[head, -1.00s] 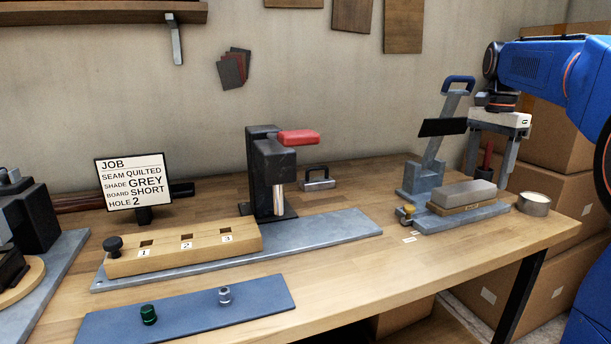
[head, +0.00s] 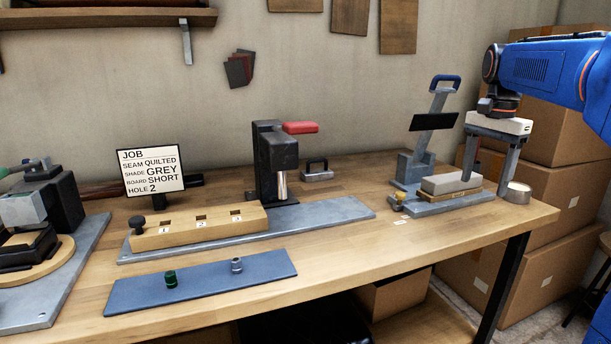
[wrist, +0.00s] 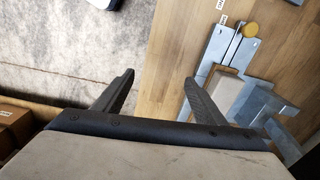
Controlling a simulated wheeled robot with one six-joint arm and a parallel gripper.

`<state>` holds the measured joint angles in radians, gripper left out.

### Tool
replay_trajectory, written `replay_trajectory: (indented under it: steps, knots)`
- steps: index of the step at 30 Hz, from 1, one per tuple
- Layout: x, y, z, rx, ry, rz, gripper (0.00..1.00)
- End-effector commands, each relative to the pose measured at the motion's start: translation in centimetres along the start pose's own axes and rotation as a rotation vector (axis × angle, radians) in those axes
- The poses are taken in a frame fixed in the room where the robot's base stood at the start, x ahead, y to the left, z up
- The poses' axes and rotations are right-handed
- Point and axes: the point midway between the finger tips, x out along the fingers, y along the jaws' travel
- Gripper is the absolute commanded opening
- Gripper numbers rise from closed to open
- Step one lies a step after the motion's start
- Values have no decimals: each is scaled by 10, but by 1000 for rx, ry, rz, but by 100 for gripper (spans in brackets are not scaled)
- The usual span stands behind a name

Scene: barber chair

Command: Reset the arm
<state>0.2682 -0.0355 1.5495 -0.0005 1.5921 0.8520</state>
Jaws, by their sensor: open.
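My gripper (head: 490,170) is at the right of the head view, pointing down near the right end of the bench. Its two grey fingers are apart, with nothing held between them. In the wrist view my gripper (wrist: 160,80) also shows spread, empty fingers over the bench edge and the floor. My blue arm reaches in from the upper right. The grey sharpening stone (head: 451,183) on its metal base is just left of the fingers in the head view. It also shows right of them in the wrist view (wrist: 228,95).
A lever stand (head: 415,168) is behind the stone. A black press with red handle (head: 275,165), a numbered wooden block (head: 200,229), a blue mat (head: 205,285) and a job sign (head: 150,172) stand leftward. Boxes (head: 545,200) are stacked at right.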

Motion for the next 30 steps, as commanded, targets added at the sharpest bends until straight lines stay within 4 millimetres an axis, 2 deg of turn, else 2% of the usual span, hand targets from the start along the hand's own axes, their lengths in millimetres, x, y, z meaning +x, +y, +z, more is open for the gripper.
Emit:
replay_trajectory:
  steps: [8, 14, 23, 30]
  knots:
    - [12, 20, 39, -134, 30, -34, 65]
    - [34, 48, 85, -306, 73, -75, 65]
    - [87, 100, 155, -597, 154, -136, 65]
    - [142, 145, 203, -827, 229, -178, 65]
